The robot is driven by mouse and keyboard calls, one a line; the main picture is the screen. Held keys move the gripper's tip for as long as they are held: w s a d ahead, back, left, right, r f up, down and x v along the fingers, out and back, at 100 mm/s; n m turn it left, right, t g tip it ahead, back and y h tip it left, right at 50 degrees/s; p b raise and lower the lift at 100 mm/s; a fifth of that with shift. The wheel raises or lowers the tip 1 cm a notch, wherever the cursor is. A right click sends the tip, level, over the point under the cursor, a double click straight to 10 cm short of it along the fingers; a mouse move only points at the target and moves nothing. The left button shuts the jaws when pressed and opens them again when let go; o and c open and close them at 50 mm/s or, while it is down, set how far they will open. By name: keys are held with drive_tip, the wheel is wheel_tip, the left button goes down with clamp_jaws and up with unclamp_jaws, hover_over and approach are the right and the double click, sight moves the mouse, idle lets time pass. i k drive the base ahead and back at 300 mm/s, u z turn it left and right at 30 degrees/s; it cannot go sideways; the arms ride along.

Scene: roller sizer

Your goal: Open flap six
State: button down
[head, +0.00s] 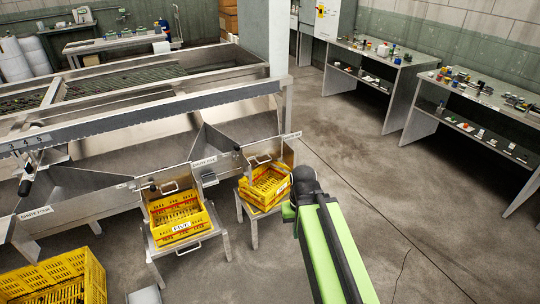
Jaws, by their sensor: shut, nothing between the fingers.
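The rightmost chute of the sizer, with a label (292,136) too small to read surely, ends in a metal flap (262,160) with a small handle. I take it as flap six; it looks closed, and its lower part is hidden by a yellow crate (265,188) on a stand just below it. My gripper (303,180) is the dark end of my green arm, just right of that crate in the picture. Its fingers cannot be made out, and nothing shows held. Whether it touches the crate or flap cannot be told.
A large yellow crate (55,280) is at lower left. Workbenches (375,52) with small items line the right wall. The floor at right is clear.

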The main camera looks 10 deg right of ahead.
sight(266, 151)
drive_tip(key=u, duration=0.25)
drive_tip(key=i, duration=0.9)
drive_tip(key=u, duration=2.85)
drive_tip(key=k, duration=1.3)
drive_tip(key=z, duration=0.75)
drive_tip(key=i, duration=1)
